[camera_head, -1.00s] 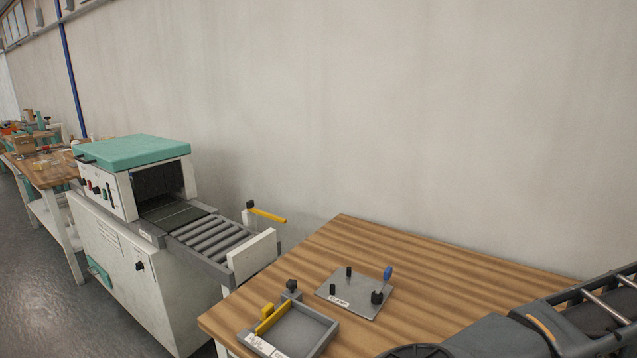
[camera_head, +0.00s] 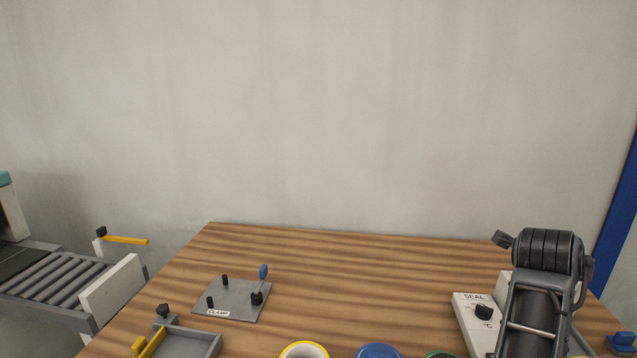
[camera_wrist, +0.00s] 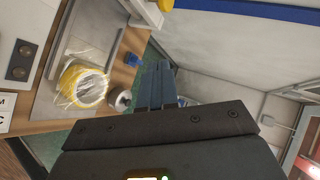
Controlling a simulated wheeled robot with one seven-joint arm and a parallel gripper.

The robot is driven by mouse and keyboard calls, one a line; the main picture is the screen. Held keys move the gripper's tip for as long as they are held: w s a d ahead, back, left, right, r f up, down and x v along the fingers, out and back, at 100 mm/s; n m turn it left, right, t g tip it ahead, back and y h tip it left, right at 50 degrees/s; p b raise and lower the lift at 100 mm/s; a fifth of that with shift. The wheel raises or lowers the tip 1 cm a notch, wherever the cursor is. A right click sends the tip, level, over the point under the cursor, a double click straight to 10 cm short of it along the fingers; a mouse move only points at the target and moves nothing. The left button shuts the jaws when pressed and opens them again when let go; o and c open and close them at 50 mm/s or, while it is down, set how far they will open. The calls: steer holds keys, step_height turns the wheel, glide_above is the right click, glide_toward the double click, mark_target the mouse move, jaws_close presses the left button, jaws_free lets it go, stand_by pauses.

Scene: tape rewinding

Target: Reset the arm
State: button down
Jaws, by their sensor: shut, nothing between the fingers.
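My gripper (camera_wrist: 160,85) shows in the wrist view with its two dark fingers together and nothing between them. It points away from the camera, over or past the edge of a wooden surface, apart from the things on it. In the head view my arm stands at the right, above the wooden table (camera_head: 340,270); the fingers cannot be made out there. A yellow-rimmed roll with pale strands (camera_wrist: 82,86) lies left of the gripper in the wrist view. A small grey roll (camera_wrist: 120,100) is beside it.
A clamp plate (camera_head: 232,300) with pegs and a blue-topped lever lies on the table's left. A grey tray (camera_head: 187,343) is in front of it. Yellow (camera_head: 304,350), blue (camera_head: 378,350) and green rings sit at the front. A white SEAL box (camera_head: 475,315) is beside my arm. The table's middle is clear.

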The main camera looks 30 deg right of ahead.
steer(key=s+a+f+n+t+y, duration=0.3)
steer(key=s+a+n+t, duration=0.1)
steer(key=a+n, duration=0.6)
steer(key=s+a+f+n+t+y, duration=0.3)
steer(key=s+a+n+t, duration=0.15)
steer(key=a+n, duration=0.5)
steer(key=s+a+f+n+t+y, duration=0.3)
steer(key=s+a+f+n+t, duration=0.15)
steer(key=a+n, duration=0.55)
steer(key=s+a+r+n+y, duration=0.2)
steer(key=s+a+r, duration=0.2)
steer(key=s+a, duration=0.6)
steer(key=shift+s+a+n+y, duration=0.35)
steer(key=shift+s+a+y, duration=0.05)
steer(key=shift+s, duration=0.65)
